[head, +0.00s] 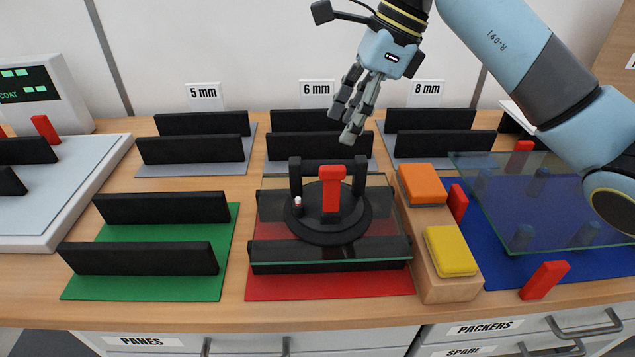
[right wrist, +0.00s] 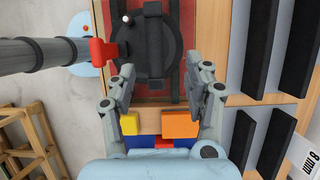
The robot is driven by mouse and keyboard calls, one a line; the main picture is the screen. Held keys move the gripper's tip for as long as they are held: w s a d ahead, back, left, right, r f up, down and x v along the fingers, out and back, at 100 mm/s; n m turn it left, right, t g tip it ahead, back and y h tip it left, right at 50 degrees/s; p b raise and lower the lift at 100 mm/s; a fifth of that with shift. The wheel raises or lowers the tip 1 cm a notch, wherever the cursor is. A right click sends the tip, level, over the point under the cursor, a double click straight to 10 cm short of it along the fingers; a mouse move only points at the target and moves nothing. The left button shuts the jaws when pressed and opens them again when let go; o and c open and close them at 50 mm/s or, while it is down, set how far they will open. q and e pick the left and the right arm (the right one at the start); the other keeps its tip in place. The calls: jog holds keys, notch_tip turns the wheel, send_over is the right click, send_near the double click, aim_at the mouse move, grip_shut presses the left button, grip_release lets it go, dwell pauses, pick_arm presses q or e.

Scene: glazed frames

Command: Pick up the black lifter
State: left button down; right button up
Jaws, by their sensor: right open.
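The black lifter (head: 353,226) is a round black disc with a black bar handle and a red lever (head: 332,188). It sits upright on a glass pane (head: 385,225) held by black slotted racks over a red mat (head: 330,287). My right gripper (head: 350,117) is open and empty, above and behind the lifter, apart from it. In the right wrist view, the lifter (right wrist: 152,62) lies ahead beyond the open fingers (right wrist: 160,78), its red lever on the left side. My left gripper is in neither view.
An orange block (head: 422,184) and a yellow block (head: 451,250) rest on a wooden stand right of the lifter. A second glass pane (head: 550,195) stands over a blue mat at right. Black racks on a green mat (head: 150,235) stand left; more racks stand behind.

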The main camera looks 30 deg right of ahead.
aim_at(329, 161)
jog(key=x, duration=0.3)
jog(key=shift+s+a+f+p, duration=0.15)
jog(key=shift+a+p, duration=0.1)
jog(key=shift+p, duration=0.05)
jog(key=shift+a+f, duration=0.1)
jog(key=shift+f, duration=0.2)
jog(key=p+x, duration=0.2)
jog(key=x, duration=0.1)
jog(key=shift+a+f, duration=0.1)
jog(key=shift+f, duration=0.25)
jog(key=shift+a+f, duration=0.15)
jog(key=shift+f, duration=0.4)
jog(key=c, duration=0.4)
grip_shut()
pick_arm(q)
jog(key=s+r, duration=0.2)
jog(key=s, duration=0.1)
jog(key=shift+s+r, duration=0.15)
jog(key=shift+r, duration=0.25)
pick_arm(e)
jog(key=shift+r, duration=0.1)
